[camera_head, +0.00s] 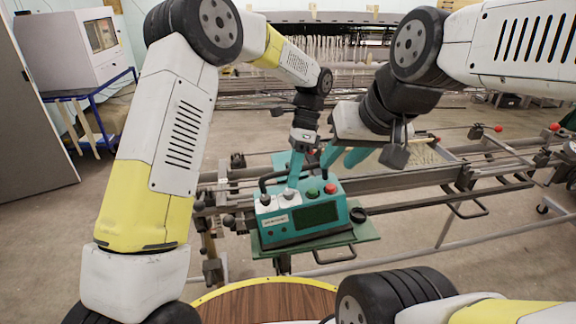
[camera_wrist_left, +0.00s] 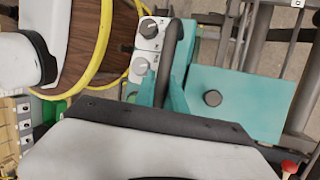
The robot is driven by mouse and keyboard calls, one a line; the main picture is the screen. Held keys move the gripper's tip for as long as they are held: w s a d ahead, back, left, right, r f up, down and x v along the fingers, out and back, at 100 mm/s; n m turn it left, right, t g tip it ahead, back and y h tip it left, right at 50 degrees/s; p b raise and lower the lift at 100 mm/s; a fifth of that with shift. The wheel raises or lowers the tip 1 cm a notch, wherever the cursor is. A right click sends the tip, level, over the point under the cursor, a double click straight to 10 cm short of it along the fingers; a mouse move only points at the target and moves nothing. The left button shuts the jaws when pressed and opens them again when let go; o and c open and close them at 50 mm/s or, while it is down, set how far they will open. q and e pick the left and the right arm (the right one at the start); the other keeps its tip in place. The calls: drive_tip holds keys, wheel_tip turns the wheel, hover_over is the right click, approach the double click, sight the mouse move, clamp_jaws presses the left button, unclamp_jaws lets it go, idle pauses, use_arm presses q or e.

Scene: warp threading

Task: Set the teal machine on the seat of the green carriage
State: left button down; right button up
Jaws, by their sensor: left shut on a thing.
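Another green plate with a black knob shows beside the machine in the left wrist view (camera_wrist_left: 245,108). My right gripper (camera_head: 342,158) is just behind and right of the machine, its teal fingers apart and empty.
The carriage stands at grey rails (camera_head: 430,190) that run across the floor. A round wooden top with a yellow rim (camera_head: 270,298) is in front. A grey box on a blue stand (camera_head: 75,48) is at the back left. A loom frame with threads spans the back.

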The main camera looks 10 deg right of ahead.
use_arm(q)
drive_tip(key=shift+w+d+f+y, duration=0.2)
drive_tip(key=shift+d+f+y, duration=0.45)
drive_tip(key=shift+d+y, duration=0.3)
idle(0.8)
drive_tip(key=shift+f, duration=0.15)
idle(0.5)
